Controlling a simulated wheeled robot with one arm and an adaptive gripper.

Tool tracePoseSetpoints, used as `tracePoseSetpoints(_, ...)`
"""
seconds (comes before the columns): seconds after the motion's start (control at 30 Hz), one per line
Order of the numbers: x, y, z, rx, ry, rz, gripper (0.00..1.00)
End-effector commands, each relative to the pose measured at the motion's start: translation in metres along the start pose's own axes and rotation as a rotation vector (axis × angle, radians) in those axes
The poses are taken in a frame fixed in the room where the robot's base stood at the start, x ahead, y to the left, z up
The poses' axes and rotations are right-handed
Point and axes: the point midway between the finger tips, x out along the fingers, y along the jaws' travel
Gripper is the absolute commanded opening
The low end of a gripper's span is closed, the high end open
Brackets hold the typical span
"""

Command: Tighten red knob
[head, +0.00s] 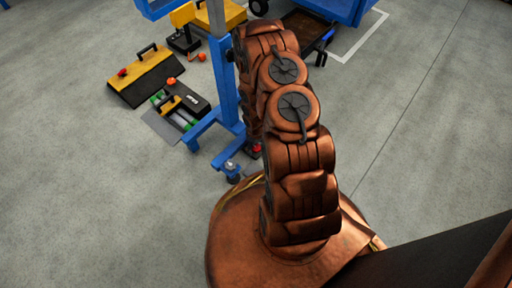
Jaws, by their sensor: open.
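Several small red parts show in the head view, and I cannot tell which one is the red knob. Another red part (255,149) shows beside my arm, near a foot of the stand, partly hidden. No sandwich panel can be made out. My copper-coloured arm rises from its base and bends away toward the stand. Its far end is hidden behind its own links, so my gripper is not visible.
A yellow-and-black toolbox (148,75) and a black case (187,98) lie on the floor left of the stand. Small orange-red items (202,57) lie near them. A blue cart (340,8) stands at the back. The grey floor (90,200) is clear at left and right.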

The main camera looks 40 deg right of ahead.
Motion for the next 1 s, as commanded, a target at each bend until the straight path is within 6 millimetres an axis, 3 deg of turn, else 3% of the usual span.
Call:
tracePoseSetpoints(0.33,0.003,0.0,0.0,-0.419,-0.001,0.001,0.74)
tracePoseSetpoints(0.4,-0.018,0.0,0.001,-0.414,-0.001,0.0,0.74)
tracePoseSetpoints(1.0,-0.108,0.004,-0.003,-0.388,-0.025,0.028,0.74)
